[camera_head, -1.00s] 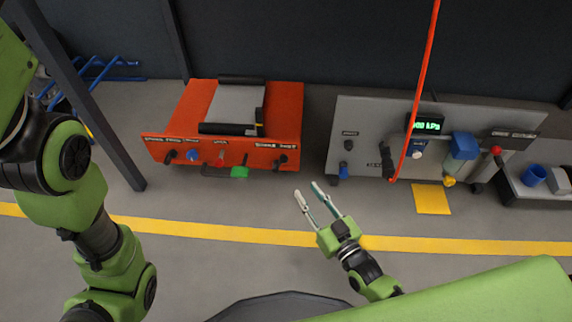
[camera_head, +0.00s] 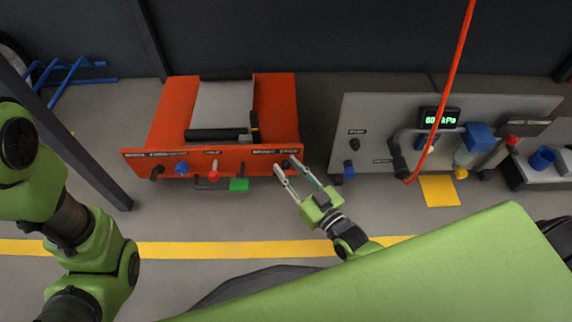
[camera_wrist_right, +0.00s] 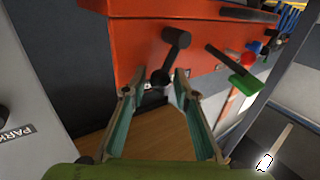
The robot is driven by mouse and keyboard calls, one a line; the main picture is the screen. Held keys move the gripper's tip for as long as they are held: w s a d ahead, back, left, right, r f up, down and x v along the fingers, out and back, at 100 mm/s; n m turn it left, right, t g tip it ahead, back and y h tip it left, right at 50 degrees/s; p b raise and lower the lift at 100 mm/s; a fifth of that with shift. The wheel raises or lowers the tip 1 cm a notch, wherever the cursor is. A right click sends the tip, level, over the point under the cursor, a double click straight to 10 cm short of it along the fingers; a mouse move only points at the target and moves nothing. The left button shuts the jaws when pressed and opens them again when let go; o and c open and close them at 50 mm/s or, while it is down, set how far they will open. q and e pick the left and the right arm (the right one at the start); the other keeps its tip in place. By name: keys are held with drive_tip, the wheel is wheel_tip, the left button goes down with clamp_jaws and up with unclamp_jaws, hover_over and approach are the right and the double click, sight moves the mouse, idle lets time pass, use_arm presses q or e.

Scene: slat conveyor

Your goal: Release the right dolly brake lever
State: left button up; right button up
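The orange-red dolly (camera_head: 278,110) stands back left of centre in the head view. Its right brake lever (camera_wrist_right: 173,55) is black with a round knob and shows large in the right wrist view, on the front panel. In the head view the lever is small and partly hidden by the fingertips. My right gripper (camera_head: 284,162) is open and empty, its fingertips at the panel's right end. In the wrist view the open fingers (camera_wrist_right: 155,87) lie just below the knob, around the lever's lower end; contact cannot be told. My left gripper is outside the frame.
A green handle (camera_head: 239,184) and a red knob (camera_head: 213,176) are left of the lever. A grey panel unit (camera_head: 370,112) with a hanging red hose (camera_head: 452,75) stands close on the right. The floor in front is clear.

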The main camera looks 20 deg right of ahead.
clamp_jaws()
drive_tip(key=m+b, duration=0.1)
drive_tip(key=d+f+m+t+b, duration=0.1)
drive_tip(key=shift+s+m+b, duration=0.2)
drive_tip(key=shift+m+b, duration=0.1)
drive_tip(key=shift+b, duration=0.05)
unclamp_jaws()
drive_tip(key=v, duration=1.2)
drive_tip(key=shift+f, duration=0.25)
